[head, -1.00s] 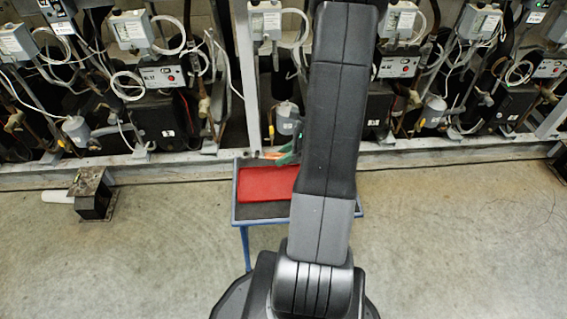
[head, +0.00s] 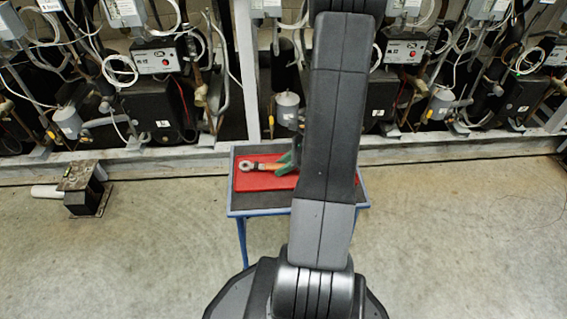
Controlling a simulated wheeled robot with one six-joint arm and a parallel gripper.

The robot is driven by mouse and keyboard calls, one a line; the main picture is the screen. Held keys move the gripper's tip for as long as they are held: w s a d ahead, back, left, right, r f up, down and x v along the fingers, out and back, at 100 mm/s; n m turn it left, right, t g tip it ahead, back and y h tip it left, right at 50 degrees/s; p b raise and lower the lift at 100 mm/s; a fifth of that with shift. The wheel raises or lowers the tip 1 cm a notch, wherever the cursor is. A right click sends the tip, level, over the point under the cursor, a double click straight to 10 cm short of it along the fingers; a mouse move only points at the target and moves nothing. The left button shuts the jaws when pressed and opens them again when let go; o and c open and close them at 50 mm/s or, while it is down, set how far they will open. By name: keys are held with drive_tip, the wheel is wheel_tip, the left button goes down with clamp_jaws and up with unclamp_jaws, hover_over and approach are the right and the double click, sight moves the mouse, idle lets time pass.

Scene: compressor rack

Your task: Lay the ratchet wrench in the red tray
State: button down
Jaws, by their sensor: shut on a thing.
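The ratchet wrench (head: 250,166) shows its ring-shaped metal head and an orange part of its handle over the red tray (head: 262,184). My gripper (head: 284,164), with green fingers, is shut on the wrench's handle. The rest of the handle and part of the gripper are hidden behind my arm. I cannot tell whether the wrench touches the tray. The red tray lies on a small blue-framed table (head: 262,200) with a dark top, and its right part is hidden by my arm.
The compressor rack, with pipes, cables and grey boxes, stands close behind the table. A metal rail (head: 420,150) runs along its foot. A black block (head: 87,190) with a white pipe sits on the floor at left.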

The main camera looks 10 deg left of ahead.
drive_tip(key=shift+f, duration=0.3)
drive_tip(key=shift+s+d+f+b, duration=0.15)
drive_tip(key=shift+f+b, duration=0.15)
drive_tip(key=shift+f, duration=0.05)
idle(0.3)
drive_tip(key=c, duration=1.4)
unclamp_jaws()
drive_tip(key=shift+s+f, duration=0.1)
drive_tip(key=shift+s, duration=0.05)
drive_tip(key=shift+o, duration=0.6)
drive_tip(key=r+p, duration=0.4)
drive_tip(key=r, duration=0.1)
drive_tip(key=r+p, duration=0.2)
drive_tip(key=p, duration=0.1)
drive_tip(key=shift+w+r, duration=0.25)
drive_tip(key=shift+f, duration=0.1)
wheel_tip(320, 180, down, 6)
drive_tip(key=b, duration=0.6)
drive_tip(key=shift+f, duration=0.15)
